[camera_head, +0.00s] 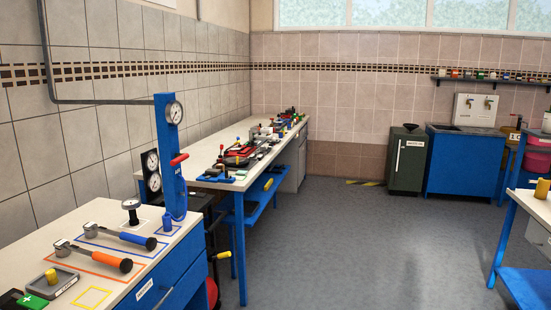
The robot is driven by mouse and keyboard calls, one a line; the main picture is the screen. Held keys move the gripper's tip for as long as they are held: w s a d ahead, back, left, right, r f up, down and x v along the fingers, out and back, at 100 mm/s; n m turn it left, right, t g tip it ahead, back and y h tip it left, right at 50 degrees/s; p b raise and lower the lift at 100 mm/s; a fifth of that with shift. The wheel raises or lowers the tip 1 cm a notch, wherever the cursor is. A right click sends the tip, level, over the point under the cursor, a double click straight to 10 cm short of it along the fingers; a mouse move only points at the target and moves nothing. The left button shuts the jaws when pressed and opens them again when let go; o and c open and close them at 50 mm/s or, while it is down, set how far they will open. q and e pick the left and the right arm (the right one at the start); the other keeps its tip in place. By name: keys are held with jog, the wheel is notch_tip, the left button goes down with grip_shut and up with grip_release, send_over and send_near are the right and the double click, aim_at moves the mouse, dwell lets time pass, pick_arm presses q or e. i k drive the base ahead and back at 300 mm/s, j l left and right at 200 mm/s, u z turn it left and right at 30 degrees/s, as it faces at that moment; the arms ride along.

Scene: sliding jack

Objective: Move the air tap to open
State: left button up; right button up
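A blue upright post (168,165) stands at the near bench's back right, with white lettering on its side that is too small to read surely. A red lever (179,160) sticks out from the post's right side, tilted slightly up to the right; it looks like the air tap's handle. I cannot tell from here whether the tap is open or closed. A round gauge (174,112) sits at the post's top, and a blue hose hangs below. Neither of my grippers is in view.
The near bench (205,238) holds an orange-handled tool (97,257), a blue-handled tool (120,236) and a grey device (51,281). Two dark-framed gauges (152,171) stand left of the post. A long cluttered bench (205,157) runs behind. The grey floor (345,240) to the right is clear.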

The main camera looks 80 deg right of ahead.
aim_at(180, 157)
jog(key=z, duration=2.15)
